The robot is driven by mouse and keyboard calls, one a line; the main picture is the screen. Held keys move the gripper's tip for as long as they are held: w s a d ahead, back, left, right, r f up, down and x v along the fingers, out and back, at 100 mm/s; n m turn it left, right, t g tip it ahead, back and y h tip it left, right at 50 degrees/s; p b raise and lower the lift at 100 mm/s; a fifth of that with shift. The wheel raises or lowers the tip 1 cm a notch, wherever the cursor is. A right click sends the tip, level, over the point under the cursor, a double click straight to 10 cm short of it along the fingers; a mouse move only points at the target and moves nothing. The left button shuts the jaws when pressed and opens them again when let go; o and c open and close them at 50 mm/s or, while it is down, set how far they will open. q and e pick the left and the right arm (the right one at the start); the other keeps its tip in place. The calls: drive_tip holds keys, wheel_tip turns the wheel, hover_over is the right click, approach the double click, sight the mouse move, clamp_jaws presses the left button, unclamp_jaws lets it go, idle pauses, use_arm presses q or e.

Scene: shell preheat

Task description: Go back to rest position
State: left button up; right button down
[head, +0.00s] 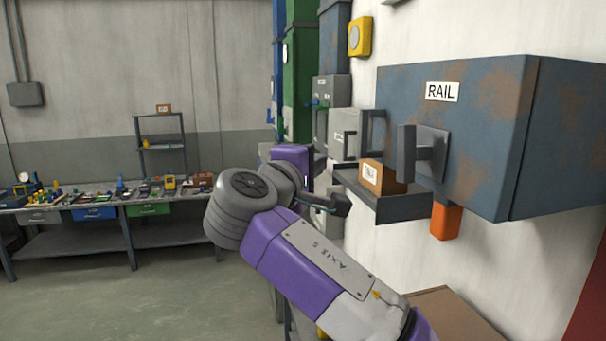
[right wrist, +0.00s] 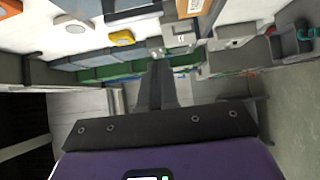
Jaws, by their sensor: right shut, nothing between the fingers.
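My right arm reaches in from the lower right of the head view, bent at a grey joint. My left gripper is not in view.
An open grey tray (head: 402,210) holding a small cardboard box (head: 378,177) juts out beside the RAIL cabinet. An orange block (head: 445,221) hangs below. A cardboard box (head: 450,312) is at the lower right. A cluttered workbench (head: 105,196) stands far left, with clear floor before it.

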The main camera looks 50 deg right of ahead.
drive_tip(key=shift+v, duration=1.8)
drive_tip(key=shift+w, duration=0.1)
